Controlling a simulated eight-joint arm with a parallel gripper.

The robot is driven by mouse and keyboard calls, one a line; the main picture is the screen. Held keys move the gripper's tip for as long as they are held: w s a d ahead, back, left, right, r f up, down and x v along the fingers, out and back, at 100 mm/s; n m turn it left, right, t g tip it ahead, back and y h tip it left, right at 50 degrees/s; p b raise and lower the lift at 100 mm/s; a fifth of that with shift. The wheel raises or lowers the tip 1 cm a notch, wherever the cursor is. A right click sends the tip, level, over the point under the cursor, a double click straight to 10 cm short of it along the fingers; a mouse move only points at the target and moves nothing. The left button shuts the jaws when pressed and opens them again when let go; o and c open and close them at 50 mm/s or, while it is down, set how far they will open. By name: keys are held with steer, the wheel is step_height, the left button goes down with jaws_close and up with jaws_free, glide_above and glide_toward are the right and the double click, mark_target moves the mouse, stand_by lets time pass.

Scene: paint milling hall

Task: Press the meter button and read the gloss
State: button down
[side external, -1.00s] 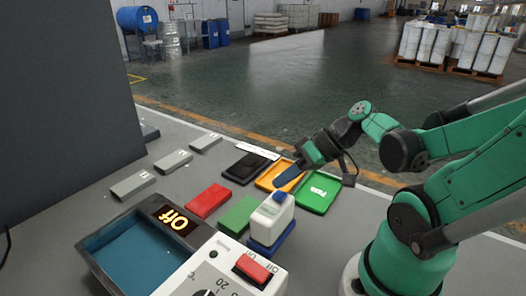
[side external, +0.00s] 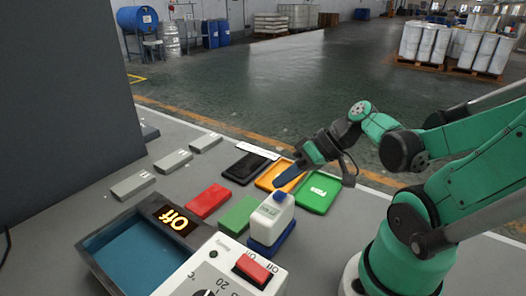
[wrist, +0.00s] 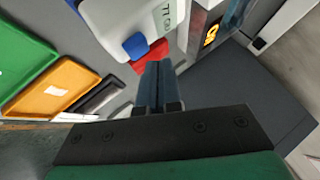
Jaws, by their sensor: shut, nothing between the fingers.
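The meter (side external: 270,222) is a small white block on a blue base, standing upright on the grey bench. Its blue button (side external: 280,197) is on top. In the wrist view the white meter (wrist: 112,14) is at the top, with its blue button (wrist: 135,45) left of my fingertips. Dark marks show on its pale face, too small to read surely. My gripper (side external: 278,184) is shut and empty, its blue fingers just above and behind the button in the side view. The fingers (wrist: 157,65) show together in the wrist view. I see no contact with the button.
Red (side external: 208,201), green (side external: 238,214), black (side external: 245,168), orange and green trays or panels lie around. Grey blocks lie further left.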

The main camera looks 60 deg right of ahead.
mark_target(284, 194)
steer(key=shift+f, duration=0.4)
steer(key=shift+f, duration=0.45)
stand_by(0.6)
steer(key=shift+r, duration=0.9)
steer(key=shift+r, duration=2.5)
